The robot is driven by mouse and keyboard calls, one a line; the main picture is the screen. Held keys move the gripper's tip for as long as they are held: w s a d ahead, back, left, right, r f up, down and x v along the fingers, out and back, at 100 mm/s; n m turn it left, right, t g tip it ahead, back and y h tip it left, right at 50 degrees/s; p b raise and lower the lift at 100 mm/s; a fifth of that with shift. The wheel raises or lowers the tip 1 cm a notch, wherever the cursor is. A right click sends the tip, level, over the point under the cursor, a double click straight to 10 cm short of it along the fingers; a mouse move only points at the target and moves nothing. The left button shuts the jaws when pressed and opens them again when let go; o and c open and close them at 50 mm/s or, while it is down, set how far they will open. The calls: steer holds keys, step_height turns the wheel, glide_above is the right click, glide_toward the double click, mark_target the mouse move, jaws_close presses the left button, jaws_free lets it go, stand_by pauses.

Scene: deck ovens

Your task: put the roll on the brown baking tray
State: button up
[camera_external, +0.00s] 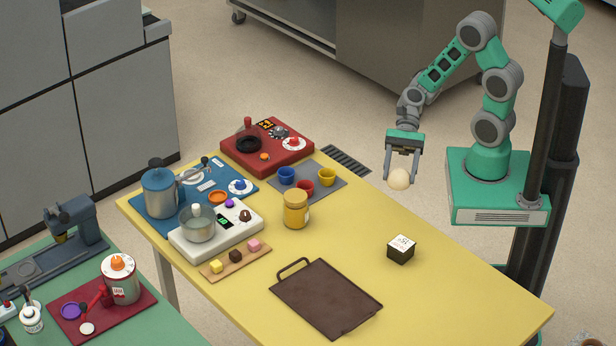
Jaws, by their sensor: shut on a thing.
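The roll (398,180) is a small, round, cream-coloured piece. My gripper (400,176) points down and is shut on the roll, which sits between its fingertips near the far right edge of the yellow table. The roll appears to be held above the table level. The brown baking tray (325,298) lies flat at the front middle of the table, with a handle loop at its upper left. It is empty, and my gripper is well behind it and to its right.
A yellow jar (296,209) stands behind the tray. A grey mat (325,194) with several small cups, a white scale (217,231) and a wooden board (236,262) are to the left.

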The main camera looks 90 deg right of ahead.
steer(key=s+a+f+n+g+h+b, duration=0.1)
steer(key=s+a+n+g, duration=0.3)
steer(key=a, duration=0.4)
steer(key=s+a+f+n+g+b, duration=0.1)
steer(key=s+a+f+n+g, duration=0.15)
steer(key=s+a, duration=0.45)
steer(key=w+a, duration=0.1)
steer(key=w, duration=0.1)
steer(key=w+a+m+t, duration=0.1)
steer(key=w, duration=0.2)
steer(key=w+a+r+m, duration=0.1)
steer(key=w, duration=0.1)
steer(key=shift+w+a+m+t+y, duration=0.2)
steer(key=shift+m+t+y, duration=0.05)
steer(key=shift+t+y, duration=0.15)
steer(key=w+r+m+t, duration=0.3)
steer(key=w+m+t, duration=0.35)
steer(key=w, duration=0.65)
steer(key=t, duration=0.1)
glide_above(321, 277)
steer(key=shift+h, duration=0.4)
steer(key=f, duration=0.9)
steer(key=shift+s+d, duration=0.1)
steer(key=shift+s, duration=0.1)
steer(key=shift+w+f+p, duration=0.2)
steer(key=shift+f+p, duration=0.1)
steer(key=shift+f, duration=1.5)
